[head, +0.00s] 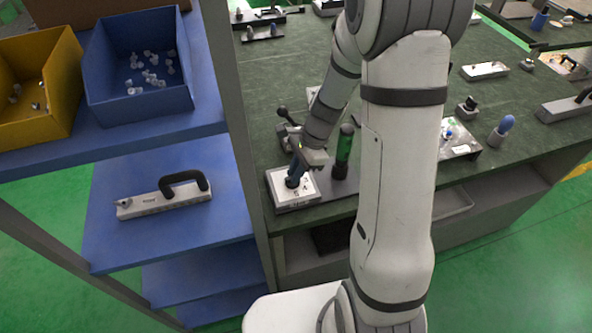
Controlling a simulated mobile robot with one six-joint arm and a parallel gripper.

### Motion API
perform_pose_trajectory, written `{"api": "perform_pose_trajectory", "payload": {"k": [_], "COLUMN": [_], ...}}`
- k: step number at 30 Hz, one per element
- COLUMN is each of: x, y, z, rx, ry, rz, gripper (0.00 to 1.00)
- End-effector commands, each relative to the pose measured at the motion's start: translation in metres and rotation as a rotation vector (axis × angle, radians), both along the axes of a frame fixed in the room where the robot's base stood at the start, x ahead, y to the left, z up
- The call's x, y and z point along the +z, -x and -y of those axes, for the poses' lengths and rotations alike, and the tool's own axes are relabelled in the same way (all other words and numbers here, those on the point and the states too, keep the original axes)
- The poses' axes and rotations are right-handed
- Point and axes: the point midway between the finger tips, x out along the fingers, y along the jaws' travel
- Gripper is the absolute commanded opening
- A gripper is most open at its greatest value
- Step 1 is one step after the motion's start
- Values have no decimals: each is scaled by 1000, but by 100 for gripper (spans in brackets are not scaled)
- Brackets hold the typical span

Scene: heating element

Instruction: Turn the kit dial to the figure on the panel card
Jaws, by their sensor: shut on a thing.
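A small box with a white marked face (308,190), which looks like the dial kit, lies near the front left edge of the green bench. A dark blue knob (292,181), likely its dial, stands on that face. My gripper (297,168) comes down over the knob from above and is shut on it. The fingers and wrist hide part of the knob. The figures on the face are too small to read, and I cannot tell the dial's setting. I cannot pick out the panel card for certain.
A green-and-black handled tool (344,146) stands upright close to the right of my gripper. A dark lever device (287,130) sits just behind. Blue shelving (110,225) with blue (140,105) and yellow (35,125) bins stands left. My arm hides part of the bench.

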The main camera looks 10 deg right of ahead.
Motion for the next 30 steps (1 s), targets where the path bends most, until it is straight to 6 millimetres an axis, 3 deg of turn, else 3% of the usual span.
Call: {"api": "perform_pose_trajectory", "payload": {"k": [18,30], "x": [0,0], "y": [-5,-6], "z": [-2,-3], "rx": [490,643], "ry": [0,0], "rz": [2,1], "gripper": [0,0]}}
